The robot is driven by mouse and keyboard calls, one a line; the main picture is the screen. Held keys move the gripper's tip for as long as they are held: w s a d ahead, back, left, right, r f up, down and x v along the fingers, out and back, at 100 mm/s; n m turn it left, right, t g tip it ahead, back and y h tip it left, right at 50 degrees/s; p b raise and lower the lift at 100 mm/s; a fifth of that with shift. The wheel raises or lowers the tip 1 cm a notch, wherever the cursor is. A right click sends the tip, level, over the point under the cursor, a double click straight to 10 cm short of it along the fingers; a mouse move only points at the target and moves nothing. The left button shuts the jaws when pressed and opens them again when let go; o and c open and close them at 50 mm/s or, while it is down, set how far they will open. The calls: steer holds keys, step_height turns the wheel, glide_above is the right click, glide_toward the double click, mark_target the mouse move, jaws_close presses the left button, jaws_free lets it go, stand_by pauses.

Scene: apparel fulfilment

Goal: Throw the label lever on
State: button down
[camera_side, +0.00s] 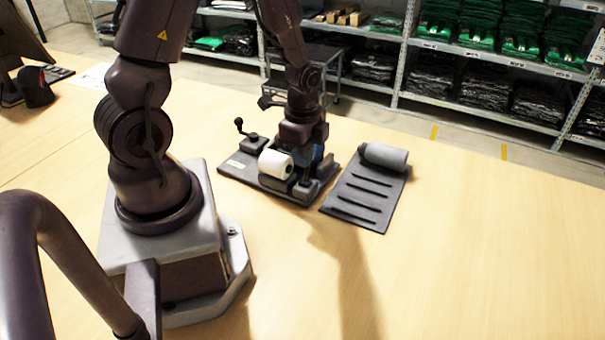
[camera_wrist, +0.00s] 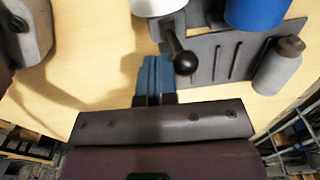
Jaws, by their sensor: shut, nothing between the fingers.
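A dark labelling device (camera_side: 232,172) on a flat base stands on the table, with a white roll (camera_side: 275,163) and a blue roll (camera_side: 317,155). A crank-like lever with a black ball knob (camera_side: 240,122) rises at its left end. In the wrist view a black-knobbed lever (camera_wrist: 183,60) shows between the white roll (camera_wrist: 158,5) and the mat; I cannot tell for certain which lever is the label lever. My gripper (camera_wrist: 155,62) has its blue fingers shut and empty, close beside that knob; contact is unclear. In the side view my wrist hides part of the device.
Shelves (camera_side: 480,60) with packed green and black garments stand behind the table. The table's right side (camera_side: 480,240) is clear.

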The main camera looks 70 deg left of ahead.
steer(key=shift+w+a, duration=0.15)
steer(key=shift+r, duration=0.45)
step_height(320, 180, up, 6)
steer(key=s+d, duration=0.1)
steer(key=shift+s+d, duration=0.2)
steer(key=shift+s, duration=0.05)
steer(key=s+d+r+n+t, duration=0.2)
steer(key=d+r+n, duration=0.2)
steer(key=r, duration=0.5)
steer(key=s+d+r+n+t, duration=0.3)
steer(key=d+r+n, duration=0.2)
steer(key=r, duration=0.3)
steer(key=shift+s+d+r+n+t, duration=0.2)
steer(key=shift+s+r+n+t, duration=0.05)
steer(key=shift+r+n+t, duration=0.1)
